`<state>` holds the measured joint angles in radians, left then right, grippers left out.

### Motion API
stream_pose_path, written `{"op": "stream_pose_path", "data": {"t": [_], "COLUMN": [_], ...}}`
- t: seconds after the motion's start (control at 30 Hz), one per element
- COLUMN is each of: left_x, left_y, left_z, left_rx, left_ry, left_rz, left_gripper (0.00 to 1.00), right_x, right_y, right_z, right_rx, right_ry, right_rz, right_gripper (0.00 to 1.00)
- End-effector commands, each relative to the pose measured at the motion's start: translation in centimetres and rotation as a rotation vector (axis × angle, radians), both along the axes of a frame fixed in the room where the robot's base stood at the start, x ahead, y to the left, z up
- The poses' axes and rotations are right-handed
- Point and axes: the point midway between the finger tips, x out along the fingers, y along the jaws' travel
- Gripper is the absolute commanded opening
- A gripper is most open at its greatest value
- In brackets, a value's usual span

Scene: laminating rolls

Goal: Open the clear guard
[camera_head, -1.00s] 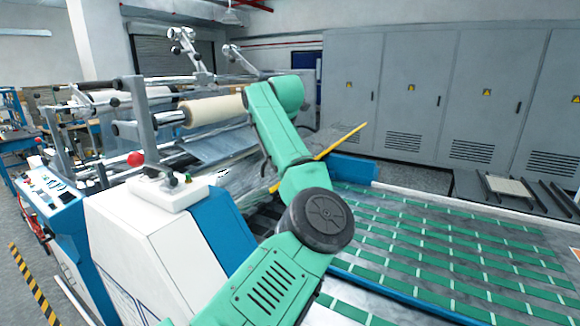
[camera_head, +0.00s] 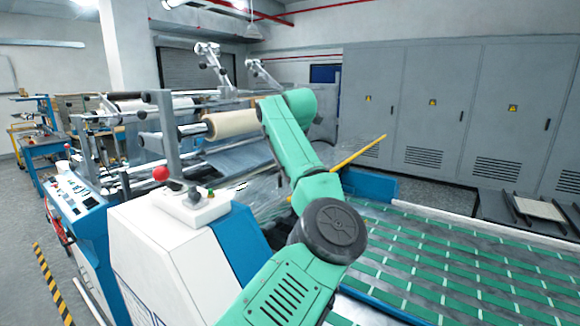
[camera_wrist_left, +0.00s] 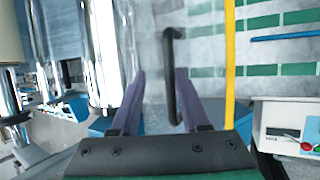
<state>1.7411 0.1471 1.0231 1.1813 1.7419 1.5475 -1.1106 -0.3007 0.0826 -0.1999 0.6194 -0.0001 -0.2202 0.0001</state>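The clear guard (camera_head: 262,192) lies over the rollers in the head view, a see-through sheet with a yellow bar (camera_head: 362,152) along one edge. My green arm covers part of it. In the left wrist view the yellow bar (camera_wrist_left: 230,60) runs to the right of a black handle (camera_wrist_left: 171,75). My left gripper (camera_wrist_left: 159,73) is open there, with its two purple fingers on either side of the handle. The handle appears closer to the right finger; I cannot tell if they touch. In the head view this gripper is hidden behind my arm. My right gripper is not in view.
A white and blue housing with a red-button control box (camera_head: 195,205) stands left of my arm. A cream roll (camera_head: 232,123) and metal rollers lie behind it. A green-striped bed (camera_head: 450,255) spreads to the right. Grey cabinets (camera_head: 420,120) line the back.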

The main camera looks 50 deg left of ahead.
Motion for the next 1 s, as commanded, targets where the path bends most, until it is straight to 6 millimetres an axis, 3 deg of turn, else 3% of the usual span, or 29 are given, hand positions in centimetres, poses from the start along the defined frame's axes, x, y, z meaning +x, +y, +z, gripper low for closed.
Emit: {"op": "stream_pose_path", "data": {"t": [0.33, 0.47, 0.8, 1.0], "left_x": [0.1, -0.2, -2.5, -3.4], "left_y": [-0.3, -1.0, -5.4, -7.1], "left_z": [0.3, 1.4, 9.1, 12.0], "left_rx": [0.001, 0.002, 0.004, 0.003], "left_ry": [-0.002, -0.005, -0.006, -0.002], "left_rz": [-0.005, -0.006, -0.005, -0.003], "left_gripper": [0.45, 0.45, 0.45, 0.45], "right_x": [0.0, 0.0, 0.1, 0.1], "right_y": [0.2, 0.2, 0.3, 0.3], "right_z": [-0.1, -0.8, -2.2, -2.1], "right_rx": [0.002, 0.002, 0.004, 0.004], "right_ry": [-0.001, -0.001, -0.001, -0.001], "right_rz": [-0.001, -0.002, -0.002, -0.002], "right_gripper": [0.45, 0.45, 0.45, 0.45]}}
